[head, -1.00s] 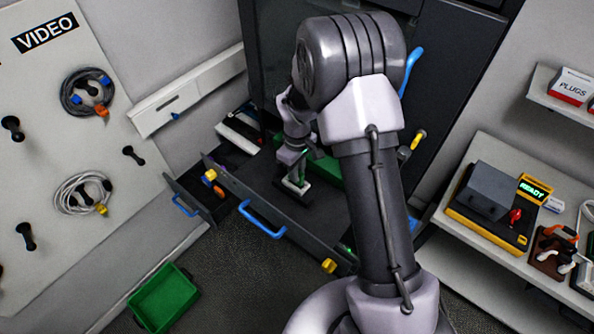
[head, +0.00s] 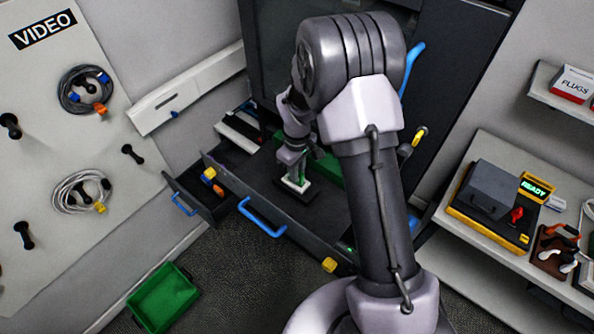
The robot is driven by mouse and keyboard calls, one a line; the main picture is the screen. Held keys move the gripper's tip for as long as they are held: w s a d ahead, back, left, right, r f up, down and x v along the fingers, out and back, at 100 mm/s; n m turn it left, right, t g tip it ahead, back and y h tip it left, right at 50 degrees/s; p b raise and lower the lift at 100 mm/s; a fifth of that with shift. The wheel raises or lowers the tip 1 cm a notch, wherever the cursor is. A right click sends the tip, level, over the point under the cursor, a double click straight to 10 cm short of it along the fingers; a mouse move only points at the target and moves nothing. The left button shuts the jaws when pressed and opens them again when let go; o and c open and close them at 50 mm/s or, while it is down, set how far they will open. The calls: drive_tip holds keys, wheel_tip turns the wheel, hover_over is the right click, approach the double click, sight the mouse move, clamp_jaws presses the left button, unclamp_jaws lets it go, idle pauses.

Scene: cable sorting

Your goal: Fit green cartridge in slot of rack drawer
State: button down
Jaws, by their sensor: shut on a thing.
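My gripper (head: 297,170) points down into the open rack drawer (head: 230,188) and is shut on the green cartridge (head: 300,172). Only a thin green strip of the cartridge shows between the fingers. Just under it is a pale slot piece (head: 296,186) on the drawer's dark floor. The cartridge's lower end is at this piece, but I cannot tell how deep it sits in it. My arm hides the right part of the drawer.
A smaller open drawer with a blue handle (head: 184,206) is at the left. A green bin (head: 163,298) lies on the floor. A shelf at the right carries a yellow and black device (head: 497,205). Cables hang on the left board.

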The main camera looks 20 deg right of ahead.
drive_tip(key=shift+f+b, duration=0.4)
drive_tip(key=shift+f, duration=0.1)
idle(0.5)
drive_tip(key=c, duration=0.8)
unclamp_jaws()
drive_tip(key=shift+r+p, duration=2.3)
drive_tip(key=shift+r, duration=1.3)
drive_tip(key=shift+f, duration=0.1)
